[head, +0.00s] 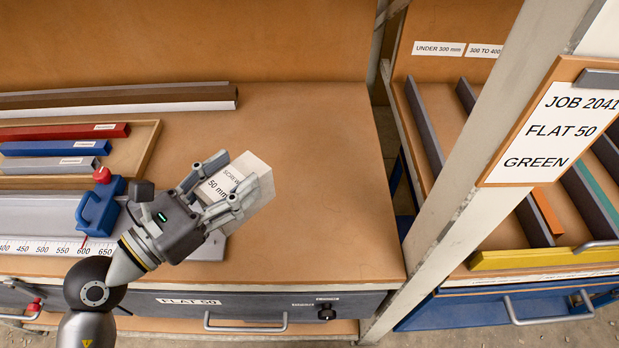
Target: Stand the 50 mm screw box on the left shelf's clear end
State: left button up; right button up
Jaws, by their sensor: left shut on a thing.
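The 50 mm screw box (262,178) is a white carton whose label reads "SCREW 50 mm". My left gripper (231,188) is shut on it, with its fingers along the box's sides. The box is tilted and appears held above the wooden shelf (325,190). The right part of this shelf is bare. The gripper's fingers cover part of the label. My right gripper is not in view.
Long bars (120,98) lie at the back left. A tray (145,150) holds red, blue and grey bars. A blue stop (100,207) sits on a ruler (40,247). A post (480,175) with a job card (560,125) separates the right-hand rack.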

aim_at(271, 180)
pick_arm(q)
jog(key=shift+s+d+f+h, duration=0.1)
jog(key=shift+d+f+h, duration=0.1)
jog(key=shift+h, duration=0.1)
jog(key=d+b, duration=0.1)
jog(key=w+f+b, duration=0.1)
jog(key=b, duration=0.1)
jog(key=shift+d, duration=0.4)
jog(key=w+d, duration=0.1)
jog(key=w+d+f, duration=0.1)
jog(key=d, duration=0.1)
jog(key=w+d+f+p, duration=0.1)
jog(key=d, duration=0.1)
jog(key=shift+w+d, duration=0.1)
jog(key=shift+w, duration=0.3)
jog(key=w+d+f, duration=0.1)
jog(key=f, duration=0.2)
jog(key=w+d+f+b, duration=0.1)
jog(key=d+f, duration=0.1)
jog(key=f, duration=0.1)
jog(key=w+d+f+b, duration=0.1)
jog(key=f, duration=0.2)
jog(key=shift+w+d+f, duration=0.1)
jog(key=shift+d+f, duration=0.1)
jog(key=shift+d, duration=0.05)
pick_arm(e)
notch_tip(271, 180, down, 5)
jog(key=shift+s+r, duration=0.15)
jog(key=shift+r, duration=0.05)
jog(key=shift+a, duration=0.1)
